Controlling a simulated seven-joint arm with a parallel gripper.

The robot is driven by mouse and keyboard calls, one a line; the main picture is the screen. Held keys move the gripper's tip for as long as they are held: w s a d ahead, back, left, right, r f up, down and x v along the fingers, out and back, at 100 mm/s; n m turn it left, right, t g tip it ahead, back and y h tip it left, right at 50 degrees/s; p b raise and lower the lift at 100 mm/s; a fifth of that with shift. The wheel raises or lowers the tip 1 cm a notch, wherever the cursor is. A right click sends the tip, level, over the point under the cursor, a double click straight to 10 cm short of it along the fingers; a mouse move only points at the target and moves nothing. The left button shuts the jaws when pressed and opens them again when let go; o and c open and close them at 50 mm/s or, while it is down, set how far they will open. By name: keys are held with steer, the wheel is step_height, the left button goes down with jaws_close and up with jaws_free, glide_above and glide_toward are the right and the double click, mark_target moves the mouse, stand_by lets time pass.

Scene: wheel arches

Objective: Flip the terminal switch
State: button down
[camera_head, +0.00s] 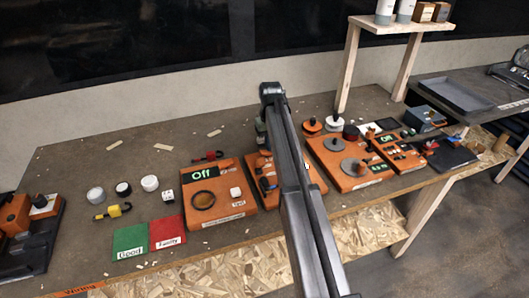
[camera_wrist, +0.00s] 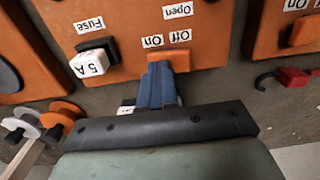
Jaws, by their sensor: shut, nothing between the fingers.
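In the wrist view an orange panel (camera_wrist: 110,20) carries upside-down labels "Fuse", "Open", "Off" and "On". A small orange switch (camera_wrist: 180,61) sits beside the "Off" (camera_wrist: 180,36) and "On" (camera_wrist: 152,41) labels. My gripper (camera_wrist: 160,68) is shut and empty, its blue-grey fingertips at the switch and covering part of it. I cannot tell whether they touch. Which way the switch is set is not clear. In the head view my arm crosses over the middle orange panel (camera_head: 261,177) and hides much of it; the fingertips are hidden there.
A white "5 A" fuse block (camera_wrist: 90,63) stands on the panel close to the fingers. Another orange panel (camera_wrist: 268,30) lies to the right in the wrist view. In the head view a panel with an "Off" display (camera_head: 204,174) and a panel with grey discs (camera_head: 340,178) flank the middle one.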

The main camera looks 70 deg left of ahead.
step_height(320, 180, up, 6)
steer(key=shift+r, duration=0.15)
stand_by(0.6)
stand_by(0.5)
